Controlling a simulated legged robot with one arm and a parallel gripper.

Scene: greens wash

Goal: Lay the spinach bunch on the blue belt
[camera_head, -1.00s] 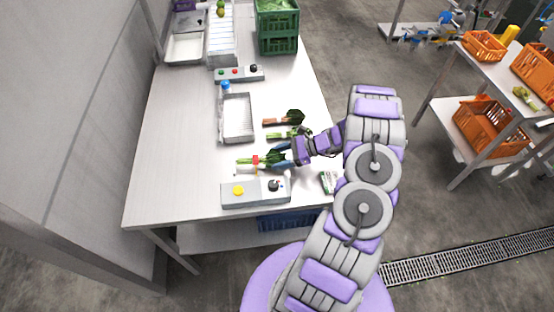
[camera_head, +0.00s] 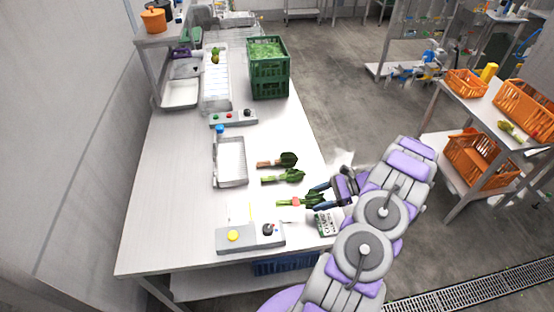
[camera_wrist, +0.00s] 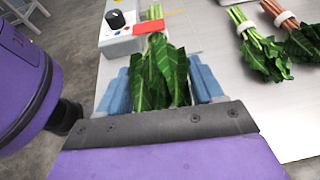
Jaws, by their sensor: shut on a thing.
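The spinach bunch (camera_head: 290,203), dark green leaves with pale stems and a red band, is between my gripper's fingers, stems pointing left. In the wrist view its leaves (camera_wrist: 160,75) fill the gap between the blue fingers, and the red band shows beyond them. My gripper (camera_head: 318,197) is shut on the leafy end, over the right side of the white table; the wrist view also shows the gripper (camera_wrist: 164,82). I cannot tell how far the bunch is above the table. I cannot make out a blue belt in either view.
Two other bunches, one green-stemmed (camera_head: 284,177) and one reddish-stemmed (camera_head: 278,161), lie behind. A control box (camera_head: 250,237) stands in front, a small printed carton (camera_head: 326,223) beside my gripper. A metal tray (camera_head: 230,162) lies left; a green crate (camera_head: 268,75) stands farther back.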

